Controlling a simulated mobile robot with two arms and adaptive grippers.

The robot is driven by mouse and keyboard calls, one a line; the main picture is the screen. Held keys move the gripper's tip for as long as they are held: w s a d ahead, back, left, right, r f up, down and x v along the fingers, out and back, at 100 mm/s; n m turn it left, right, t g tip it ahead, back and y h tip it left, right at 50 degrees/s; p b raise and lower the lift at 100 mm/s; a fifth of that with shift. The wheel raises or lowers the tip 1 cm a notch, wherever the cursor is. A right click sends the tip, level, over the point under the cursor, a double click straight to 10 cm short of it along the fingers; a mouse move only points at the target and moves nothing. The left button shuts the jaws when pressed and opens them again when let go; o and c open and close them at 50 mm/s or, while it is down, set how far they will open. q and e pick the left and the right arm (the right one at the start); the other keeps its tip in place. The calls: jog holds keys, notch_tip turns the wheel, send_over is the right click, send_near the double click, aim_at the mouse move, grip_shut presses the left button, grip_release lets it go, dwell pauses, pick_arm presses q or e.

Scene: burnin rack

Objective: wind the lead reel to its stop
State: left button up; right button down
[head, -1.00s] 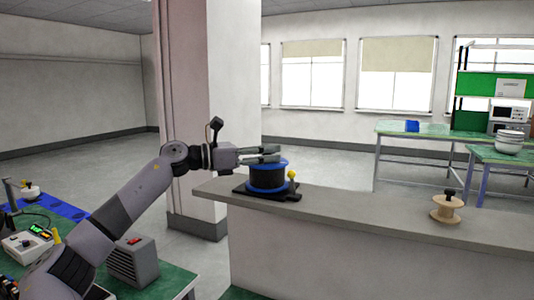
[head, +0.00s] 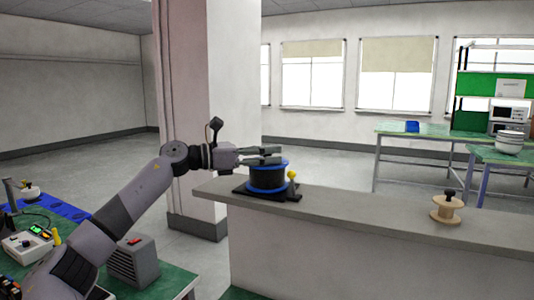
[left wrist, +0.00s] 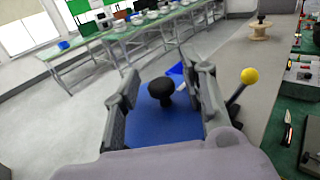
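The lead reel (head: 268,176) is a dark drum with blue flanges on a black base, near the left end of the grey counter. In the left wrist view its blue top disc (left wrist: 170,128) carries a black knob (left wrist: 161,89). A lever with a yellow ball (head: 292,174) stands beside the reel; it also shows in the left wrist view (left wrist: 249,75). My left gripper (head: 270,155) is at the top of the reel, its fingers pointing right. Its fingers are open, one on each side of the knob, with gaps visible. My right gripper is not in view.
A wooden spool with a black knob (head: 447,208) stands farther right on the grey counter (head: 365,211). A pale pillar (head: 230,110) rises behind the counter's left end. A grey box with a red switch (head: 134,262) is at lower left. The counter between reel and spool is clear.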

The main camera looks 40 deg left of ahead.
pick_arm(q)
jog(key=shift+s+a+f, duration=0.15)
jog(key=shift+s+a, duration=0.3)
jog(key=shift+s, duration=0.1)
jog(key=shift+v, duration=5.35)
